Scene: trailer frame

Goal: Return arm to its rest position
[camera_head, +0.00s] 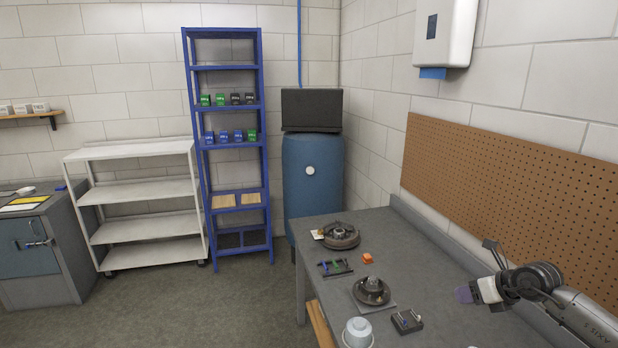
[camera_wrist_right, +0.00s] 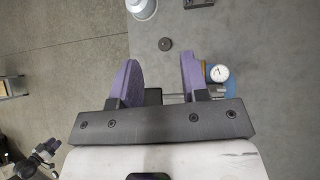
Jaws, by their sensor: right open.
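My right gripper (camera_head: 466,294) hangs over the right part of the grey workbench (camera_head: 430,250), its arm coming in from the lower right. In the right wrist view the two purple fingers of this gripper (camera_wrist_right: 160,72) stand apart with nothing between them. The bench top and the floor show below them. The head view does not show my left gripper. A small jointed mechanical part (camera_wrist_right: 42,152) shows at the lower left of the wrist view; I cannot tell what it is.
On the bench stand a brake disc (camera_head: 341,236), a hub part (camera_head: 371,291), an orange block (camera_head: 367,258) and a light-blue container (camera_head: 358,333). A dial gauge (camera_wrist_right: 219,73) lies near the right finger. A pegboard (camera_head: 510,170) lines the right wall. Floor left of the bench is clear.

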